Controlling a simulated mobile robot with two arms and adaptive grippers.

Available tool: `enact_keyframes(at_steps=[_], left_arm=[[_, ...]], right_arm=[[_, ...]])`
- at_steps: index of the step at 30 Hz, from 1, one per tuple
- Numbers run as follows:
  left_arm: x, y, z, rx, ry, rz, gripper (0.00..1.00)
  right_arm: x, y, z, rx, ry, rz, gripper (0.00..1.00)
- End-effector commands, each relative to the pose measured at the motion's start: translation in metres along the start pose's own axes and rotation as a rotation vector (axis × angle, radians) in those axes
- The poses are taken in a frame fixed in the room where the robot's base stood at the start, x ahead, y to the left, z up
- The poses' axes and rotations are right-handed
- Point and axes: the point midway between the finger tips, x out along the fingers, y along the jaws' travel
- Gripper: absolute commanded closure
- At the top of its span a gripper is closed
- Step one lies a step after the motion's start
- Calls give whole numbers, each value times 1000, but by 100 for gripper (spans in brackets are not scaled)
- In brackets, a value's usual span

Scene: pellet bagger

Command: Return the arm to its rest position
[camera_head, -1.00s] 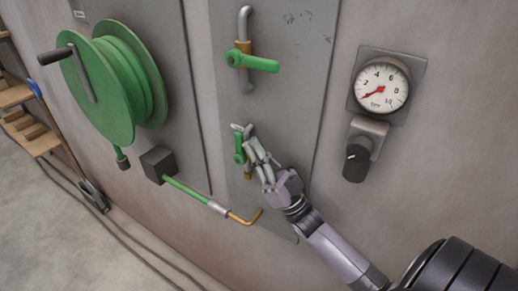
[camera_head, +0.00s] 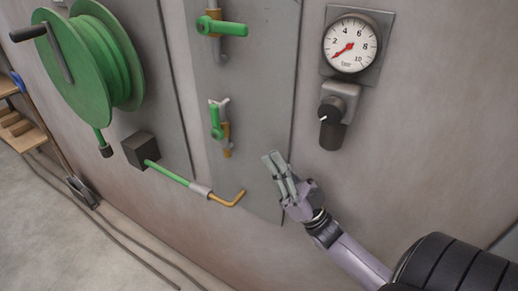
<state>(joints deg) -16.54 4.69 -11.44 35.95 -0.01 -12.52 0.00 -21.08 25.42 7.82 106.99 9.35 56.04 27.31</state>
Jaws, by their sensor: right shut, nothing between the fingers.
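My right arm comes in from the lower right. Its gripper (camera_head: 271,158) is shut and empty, in front of the grey panel (camera_head: 262,85), with its fingers pointing up and left. It is to the right of and below the lower green valve handle (camera_head: 215,121), clear of it. That handle stands upright on its small brass and grey pipe. The upper green valve handle (camera_head: 228,29) lies across its pipe. My left gripper is not in view.
A pressure gauge (camera_head: 350,45) with a black knob (camera_head: 331,126) is on the wall at upper right. A green hose reel (camera_head: 90,62) hangs at left. A green lance with a bent brass tip (camera_head: 232,200) sticks out from a dark block (camera_head: 139,150).

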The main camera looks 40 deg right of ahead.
Motion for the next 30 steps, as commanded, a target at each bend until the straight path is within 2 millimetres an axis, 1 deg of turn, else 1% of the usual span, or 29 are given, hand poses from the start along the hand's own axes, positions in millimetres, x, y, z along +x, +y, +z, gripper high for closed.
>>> enact_keyframes(at_steps=[1,4,8,10,11,14,17,18,20,21,23,24,26,27,29,30], left_arm=[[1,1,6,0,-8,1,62],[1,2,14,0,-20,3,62],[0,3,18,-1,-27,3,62],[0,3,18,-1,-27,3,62],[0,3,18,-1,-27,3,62],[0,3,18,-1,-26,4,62],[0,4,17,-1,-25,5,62],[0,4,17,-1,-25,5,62],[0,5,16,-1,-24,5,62],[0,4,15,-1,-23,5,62],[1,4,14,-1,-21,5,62],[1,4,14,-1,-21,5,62],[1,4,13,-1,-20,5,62],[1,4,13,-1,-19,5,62],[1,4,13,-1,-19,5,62],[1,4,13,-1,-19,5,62]], right_arm=[[-2,0,0,0,1,-1,100],[-3,0,-1,0,2,-1,100],[-3,0,0,0,-4,2,100],[-2,-1,5,-1,-28,15,100],[-2,-1,10,-2,-48,25,100],[-2,-3,33,-6,-158,79,100],[-8,-7,67,-14,-331,152,100],[-13,-10,82,-19,-411,181,100],[-23,-15,102,-25,-532,219,100],[-31,-19,115,-29,-613,242,100],[-45,-26,132,-34,-737,274,100],[-56,-31,141,-38,-819,291,100],[-74,-40,153,-43,-944,314,100],[-86,-46,160,-45,-1026,326,100],[-107,-57,167,-46,-1153,341,100],[-120,-65,169,-47,-1236,347,100]])
